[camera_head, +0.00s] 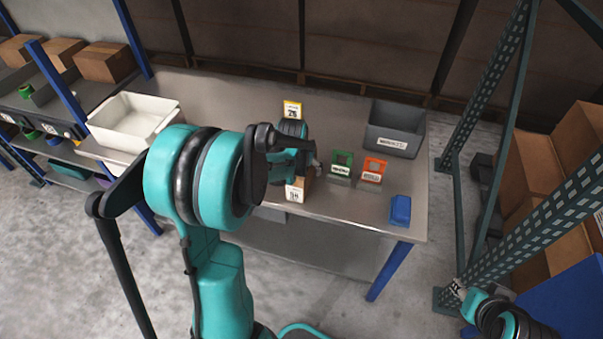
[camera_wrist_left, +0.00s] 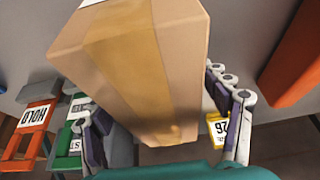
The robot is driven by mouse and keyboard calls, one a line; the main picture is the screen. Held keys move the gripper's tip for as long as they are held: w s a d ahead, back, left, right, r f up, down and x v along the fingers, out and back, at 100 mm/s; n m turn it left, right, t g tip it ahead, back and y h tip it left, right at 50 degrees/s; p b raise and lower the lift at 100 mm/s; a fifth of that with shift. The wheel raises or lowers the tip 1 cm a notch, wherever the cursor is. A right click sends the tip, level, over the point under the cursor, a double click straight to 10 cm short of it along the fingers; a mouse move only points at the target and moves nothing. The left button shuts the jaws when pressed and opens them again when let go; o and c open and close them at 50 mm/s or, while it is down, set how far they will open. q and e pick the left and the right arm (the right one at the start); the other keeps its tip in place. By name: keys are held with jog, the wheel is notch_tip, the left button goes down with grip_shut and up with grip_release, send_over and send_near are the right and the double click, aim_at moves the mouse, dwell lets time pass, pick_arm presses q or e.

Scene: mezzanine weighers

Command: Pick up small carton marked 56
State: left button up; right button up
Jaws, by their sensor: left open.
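A small brown carton (camera_head: 308,186) stands on the grey table near its front edge, partly hidden behind my left gripper. Its white label is too small to read surely in the head view. In the left wrist view the carton (camera_wrist_left: 140,70) is large and close, with a broad tape strip down its face. My left gripper (camera_head: 308,152) is open, and its fingers (camera_wrist_left: 165,122) show on either side of the carton's near end. I cannot tell whether they touch it. My right gripper (camera_head: 458,290) is low at the right, away from the table, too small to read.
A yellow tag (camera_head: 292,109), a green holder (camera_head: 342,160), an orange holder (camera_head: 374,168) and a blue block (camera_head: 400,210) stand around the carton. A grey bin (camera_head: 396,122) is at the back right, a white tote (camera_head: 130,118) at the left. A rack upright (camera_head: 515,75) stands right.

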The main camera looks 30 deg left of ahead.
pick_arm(q)
jog(key=c, duration=1.7)
jog(key=shift+o, duration=0.2)
jog(key=shift+r, duration=0.1)
